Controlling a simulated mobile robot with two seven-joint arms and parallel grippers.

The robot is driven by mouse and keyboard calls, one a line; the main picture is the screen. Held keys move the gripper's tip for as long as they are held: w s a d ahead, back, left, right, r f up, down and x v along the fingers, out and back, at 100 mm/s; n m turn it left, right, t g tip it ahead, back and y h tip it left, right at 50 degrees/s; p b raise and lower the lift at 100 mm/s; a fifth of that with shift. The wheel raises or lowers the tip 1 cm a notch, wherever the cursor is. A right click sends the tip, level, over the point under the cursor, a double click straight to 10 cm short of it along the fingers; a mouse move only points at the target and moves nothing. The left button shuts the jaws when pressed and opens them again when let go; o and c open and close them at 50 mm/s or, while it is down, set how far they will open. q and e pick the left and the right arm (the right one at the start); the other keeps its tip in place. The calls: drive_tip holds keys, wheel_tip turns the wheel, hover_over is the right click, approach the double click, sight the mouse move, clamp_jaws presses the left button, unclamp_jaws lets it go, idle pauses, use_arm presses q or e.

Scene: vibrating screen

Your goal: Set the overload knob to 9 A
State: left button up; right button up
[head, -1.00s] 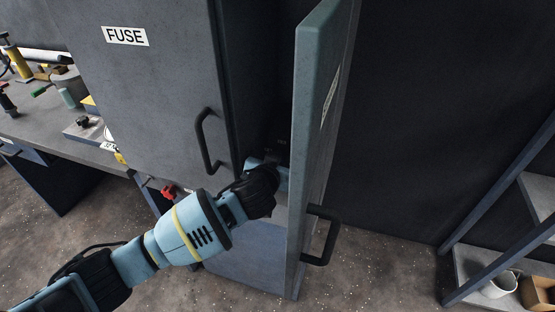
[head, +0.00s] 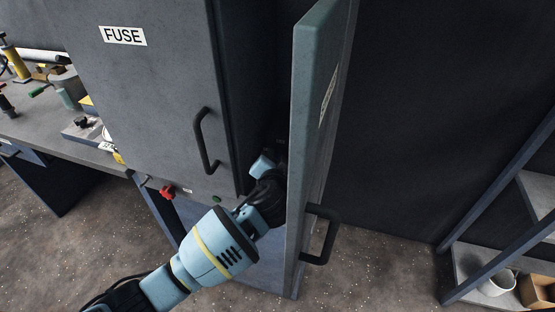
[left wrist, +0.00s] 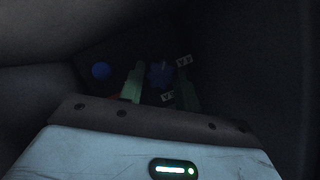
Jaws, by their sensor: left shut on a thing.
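In the head view my left gripper (head: 268,163) reaches through the opening behind the open cabinet door (head: 318,120), and its fingertips are hidden in the dark interior. In the left wrist view its two greenish fingers (left wrist: 160,84) stand on both sides of a dark blue scalloped knob (left wrist: 160,74), shut on it. Small white labels sit by the knob, one at its upper right (left wrist: 184,60) and one below it (left wrist: 167,97). Their text and the knob's setting are too dark to read. My right gripper is not in view.
The closed FUSE door (head: 150,90) with its black handle (head: 204,140) stands left of the opening. A round blue part (left wrist: 101,71) lies left of the fingers. A cluttered workbench (head: 50,125) is at far left, and a shelf with a white cup (head: 497,284) at lower right.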

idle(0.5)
use_arm(q)
drive_tip(key=o, duration=1)
drive_tip(key=shift+c, duration=0.2)
drive_tip(key=shift+s, duration=0.1)
drive_tip(key=shift+v, duration=3.85)
